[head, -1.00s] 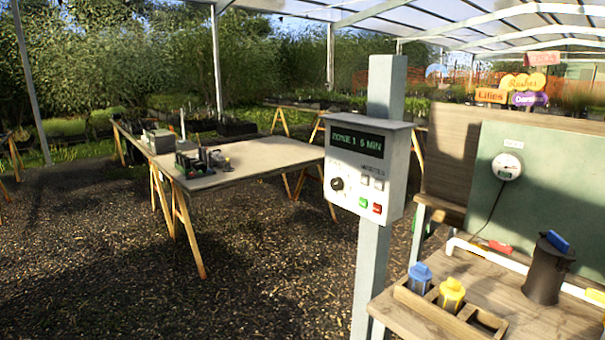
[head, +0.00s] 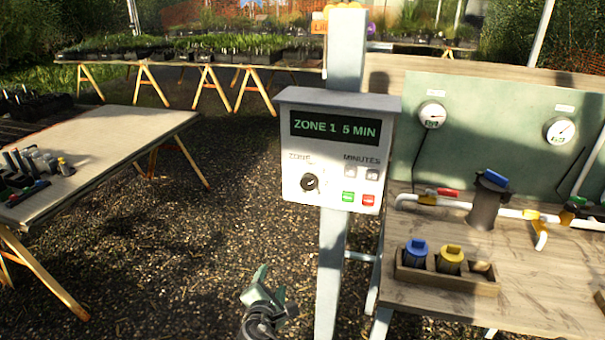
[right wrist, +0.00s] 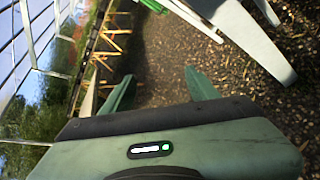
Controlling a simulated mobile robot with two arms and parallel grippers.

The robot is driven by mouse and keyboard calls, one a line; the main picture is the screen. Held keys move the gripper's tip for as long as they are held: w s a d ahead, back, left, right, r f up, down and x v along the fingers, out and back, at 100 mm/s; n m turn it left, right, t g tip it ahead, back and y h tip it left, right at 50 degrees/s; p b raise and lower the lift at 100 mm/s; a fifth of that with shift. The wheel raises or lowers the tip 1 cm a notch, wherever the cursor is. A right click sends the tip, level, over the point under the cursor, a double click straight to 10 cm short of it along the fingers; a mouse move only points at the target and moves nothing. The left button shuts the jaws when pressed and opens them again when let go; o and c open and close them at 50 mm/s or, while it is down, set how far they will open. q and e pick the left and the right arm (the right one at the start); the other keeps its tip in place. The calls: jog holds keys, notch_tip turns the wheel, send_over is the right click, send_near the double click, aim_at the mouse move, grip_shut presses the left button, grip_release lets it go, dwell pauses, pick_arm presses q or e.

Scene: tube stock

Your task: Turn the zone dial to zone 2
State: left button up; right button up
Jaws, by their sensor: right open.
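The controller box (head: 336,110) is mounted on a grey post (head: 333,245) in the middle of the head view. Its display (head: 336,128) reads "ZONE 1 5 MIN". The black zone dial (head: 310,182) is at the lower left of its face, under the word ZONE; its exact pointer direction is too small to tell. My right gripper (head: 270,284) is open and empty, below and left of the dial and apart from the box. Its two green fingers stand apart in the right wrist view (right wrist: 162,88). My left gripper is not in view.
Green (head: 348,197) and red (head: 368,199) buttons and two grey minutes buttons sit right of the dial. A wooden bench (head: 540,300) with pipes and a filter holder is at right. A table (head: 110,150) is at left. Gravel between is clear.

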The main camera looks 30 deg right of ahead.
notch_tip(320, 180, up, 11)
jog(key=d+h, duration=0.2)
jog(key=m+h+p, duration=0.1)
jog(key=h+p, duration=0.1)
jog(key=h, duration=0.2)
send_near(308, 185)
jog(key=d, duration=0.1)
jog(key=p+x, duration=0.1)
jog(key=x, duration=0.5)
jog(key=shift+w+d+r+p, duration=0.1)
jog(key=shift+w+r+p, duration=0.05)
jog(key=shift+w+p, duration=0.3)
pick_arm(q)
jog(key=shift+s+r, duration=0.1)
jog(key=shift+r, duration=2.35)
pick_arm(e)
jog(key=shift+w+d, duration=0.5)
grip_shut()
